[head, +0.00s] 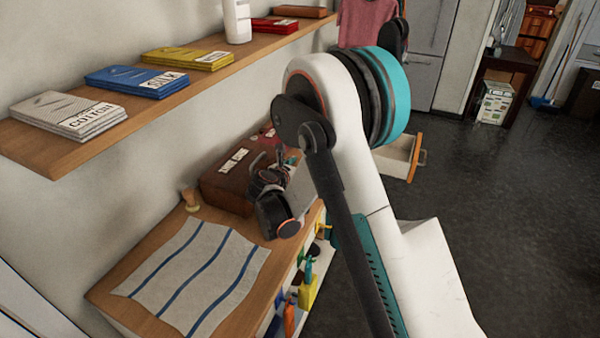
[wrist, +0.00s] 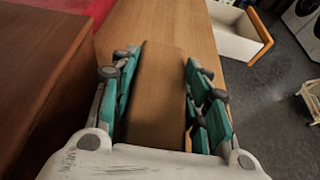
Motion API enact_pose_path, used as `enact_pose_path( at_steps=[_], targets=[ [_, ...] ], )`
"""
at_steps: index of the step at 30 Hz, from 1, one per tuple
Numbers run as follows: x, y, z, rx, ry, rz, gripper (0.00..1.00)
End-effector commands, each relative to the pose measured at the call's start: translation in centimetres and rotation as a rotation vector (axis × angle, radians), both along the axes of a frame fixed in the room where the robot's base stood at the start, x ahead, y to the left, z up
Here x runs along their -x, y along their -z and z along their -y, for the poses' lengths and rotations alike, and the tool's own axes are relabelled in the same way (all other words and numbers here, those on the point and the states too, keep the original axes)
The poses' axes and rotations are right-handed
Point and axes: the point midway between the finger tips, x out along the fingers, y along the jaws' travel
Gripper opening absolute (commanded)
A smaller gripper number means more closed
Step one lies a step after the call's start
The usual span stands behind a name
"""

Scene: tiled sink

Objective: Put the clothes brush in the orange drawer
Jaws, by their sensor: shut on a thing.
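The clothes brush (wrist: 152,100) shows in the wrist view as a brown wooden block between my fingers. My gripper (wrist: 160,64) is shut on it, above the wooden counter. In the head view my gripper (head: 270,185) is low beside the dark brown box, and I cannot make out the brush there. The orange drawer (wrist: 262,35) stands open ahead and to the right in the wrist view, with pale walls and an orange front. It also shows in the head view (head: 413,158), partly hidden by my arm. The visible part of its inside looks empty.
The dark brown box (head: 225,190) stands on the counter, close left of my gripper. A striped cloth (head: 195,275) lies on the near counter (head: 120,275). A shelf (head: 60,150) with folded packets runs above. Dark floor is open to the right.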

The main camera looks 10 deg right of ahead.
Motion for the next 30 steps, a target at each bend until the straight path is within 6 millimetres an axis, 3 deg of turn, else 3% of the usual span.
enact_pose_path(
  at_steps=[2, 13, 14, 16, 30],
  targets=[
    [-0.01, 0.93, -0.01, 0.000, 0.000, 0.000, 0.12],
    [0.01, 1.24, 0.00, 0.000, 0.000, 0.000, 0.12],
    [0.01, 1.14, 0.00, 0.000, 0.000, 0.000, 0.49],
    [0.01, 1.09, 0.00, 0.000, 0.000, 0.000, 0.63],
    [0.40, 0.49, -0.35, 0.000, -0.001, 0.000, 0.63]
  ],
)
